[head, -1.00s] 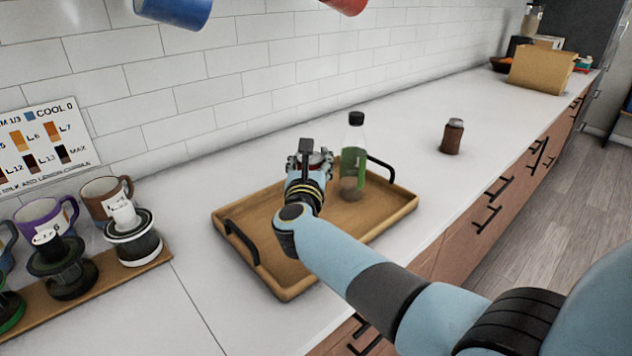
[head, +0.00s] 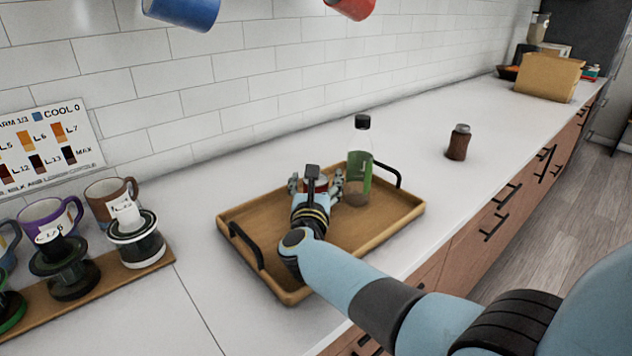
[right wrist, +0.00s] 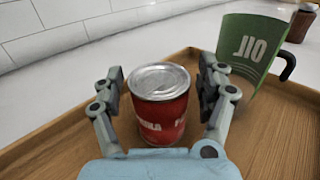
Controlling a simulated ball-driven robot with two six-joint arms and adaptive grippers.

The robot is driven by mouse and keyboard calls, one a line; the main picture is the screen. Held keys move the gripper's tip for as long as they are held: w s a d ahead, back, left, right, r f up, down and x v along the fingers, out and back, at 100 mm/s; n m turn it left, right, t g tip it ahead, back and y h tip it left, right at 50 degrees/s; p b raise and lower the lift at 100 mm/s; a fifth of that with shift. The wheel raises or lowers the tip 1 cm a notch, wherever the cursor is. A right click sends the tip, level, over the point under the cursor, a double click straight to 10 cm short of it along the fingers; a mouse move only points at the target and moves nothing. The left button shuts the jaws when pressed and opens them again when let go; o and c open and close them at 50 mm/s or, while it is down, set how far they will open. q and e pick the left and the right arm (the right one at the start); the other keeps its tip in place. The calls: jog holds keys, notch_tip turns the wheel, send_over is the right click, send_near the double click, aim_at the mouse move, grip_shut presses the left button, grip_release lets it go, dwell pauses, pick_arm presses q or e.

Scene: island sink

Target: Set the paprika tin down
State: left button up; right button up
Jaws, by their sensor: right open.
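The red paprika tin (right wrist: 160,112) with a silver lid stands upright on the wooden tray (right wrist: 45,150). In the right wrist view my right gripper (right wrist: 162,85) is open, with a finger on each side of the tin and gaps showing beside it. In the head view the right gripper (head: 316,183) is over the middle of the tray (head: 240,212), and only a little of the tin shows between its fingers. My left gripper is not in view.
A clear oil bottle with a green label (head: 359,172) stands on the tray close to the right of the gripper. The tray has black handles. A brown jar (head: 458,142) stands farther right on the counter. Mugs and drippers (head: 135,240) are at the left.

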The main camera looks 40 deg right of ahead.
jog(key=shift+r, duration=0.2)
jog(key=shift+s+a+p, duration=0.3)
jog(key=shift+p, duration=0.05)
jog(key=v, duration=0.6)
jog(key=shift+s+a+p, duration=0.25)
jog(key=shift+s+p, duration=0.05)
jog(key=shift+p, duration=0.05)
